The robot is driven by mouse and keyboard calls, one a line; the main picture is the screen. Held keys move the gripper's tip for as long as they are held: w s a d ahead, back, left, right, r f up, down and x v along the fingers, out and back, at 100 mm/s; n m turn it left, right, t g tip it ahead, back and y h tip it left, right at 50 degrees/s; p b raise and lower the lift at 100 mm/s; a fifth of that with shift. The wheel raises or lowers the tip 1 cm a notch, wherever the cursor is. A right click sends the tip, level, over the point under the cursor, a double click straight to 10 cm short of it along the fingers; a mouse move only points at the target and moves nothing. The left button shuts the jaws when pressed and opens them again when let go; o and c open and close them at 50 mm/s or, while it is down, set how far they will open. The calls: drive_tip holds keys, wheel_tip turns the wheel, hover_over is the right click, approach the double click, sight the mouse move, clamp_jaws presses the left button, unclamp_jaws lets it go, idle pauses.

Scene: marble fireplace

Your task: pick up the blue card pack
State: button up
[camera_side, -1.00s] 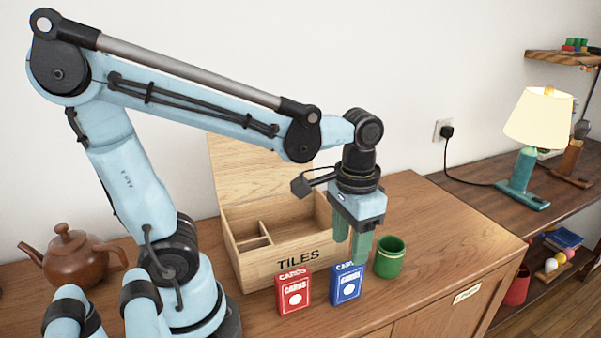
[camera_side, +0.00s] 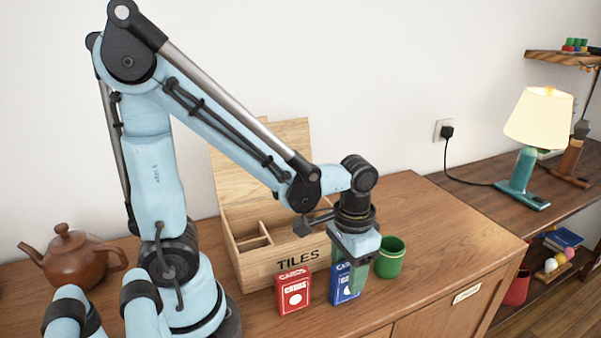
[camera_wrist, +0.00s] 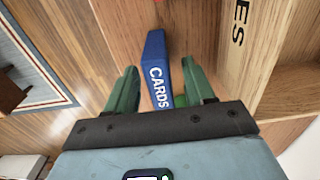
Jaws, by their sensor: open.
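The blue card pack (camera_side: 341,287) stands upright on the wooden cabinet top, in front of the tiles box. My gripper (camera_side: 352,278) points down over it, open, with one green finger in front of part of the pack in the side view. In the wrist view the pack (camera_wrist: 155,58), lettered CARDS, lies between the two spread fingers of my gripper (camera_wrist: 160,80), with a gap visible on each side. The fingers do not appear closed on it. The far finger is partly hidden in the side view.
The red card pack (camera_side: 293,292) stands just left of the blue one. The green cup (camera_side: 390,258) is close to the right. The open wooden tiles box (camera_side: 290,268) is behind. A brown teapot (camera_side: 75,257) stands at the far left. Cabinet top at the right is clear.

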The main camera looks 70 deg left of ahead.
drive_tip(key=shift+c, duration=0.4)
clamp_jaws()
